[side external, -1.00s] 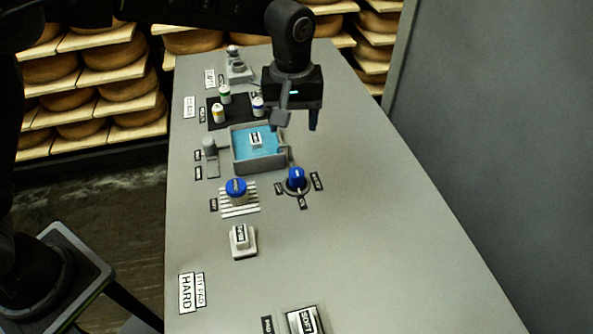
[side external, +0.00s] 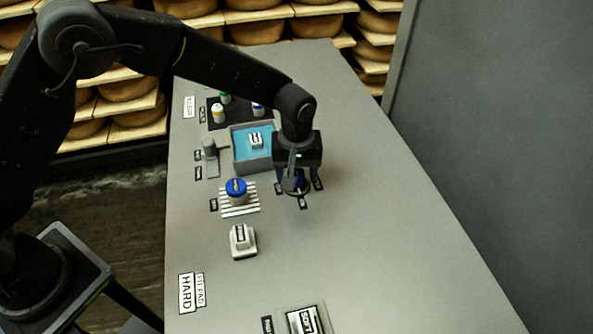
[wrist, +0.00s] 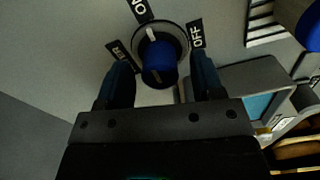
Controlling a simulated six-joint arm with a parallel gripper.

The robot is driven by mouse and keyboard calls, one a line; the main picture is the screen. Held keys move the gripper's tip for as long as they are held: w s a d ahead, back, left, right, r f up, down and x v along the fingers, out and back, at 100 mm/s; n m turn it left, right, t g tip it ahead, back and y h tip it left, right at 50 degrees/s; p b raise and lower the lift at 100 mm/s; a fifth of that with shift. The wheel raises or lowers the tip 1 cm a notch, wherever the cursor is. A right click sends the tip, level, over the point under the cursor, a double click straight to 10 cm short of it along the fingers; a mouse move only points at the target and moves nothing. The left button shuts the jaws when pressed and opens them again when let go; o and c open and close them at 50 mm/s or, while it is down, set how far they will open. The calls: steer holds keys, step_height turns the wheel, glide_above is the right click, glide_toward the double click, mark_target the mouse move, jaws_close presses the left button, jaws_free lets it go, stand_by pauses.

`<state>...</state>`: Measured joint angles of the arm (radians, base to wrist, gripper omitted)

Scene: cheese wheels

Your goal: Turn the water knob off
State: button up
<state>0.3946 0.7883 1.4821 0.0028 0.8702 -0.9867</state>
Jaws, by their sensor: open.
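The water knob is blue and round with a white pointer line, and in the wrist view the knob (wrist: 160,62) sits on a dark round base. Its pointer aims up, toward the ON label (wrist: 140,9). The OFF label (wrist: 197,33) is to its right, and a third label (wrist: 118,50), too blurred to read, is to its left. My gripper (wrist: 161,79) is open, with one finger on each side of the knob. I cannot tell whether the fingers touch it. In the side external view my gripper (side external: 295,186) is low over the knob and hides most of it.
A grey basin (side external: 236,157) with blue water and a small labelled block is just behind. A blue-topped jar (side external: 236,188) stands on a white slatted rack (side external: 239,211) to the left. A white block (side external: 243,240) is nearer the front. The table's right side is clear.

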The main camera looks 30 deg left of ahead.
steer(key=shift+f, duration=0.2)
steer(key=c, duration=0.9)
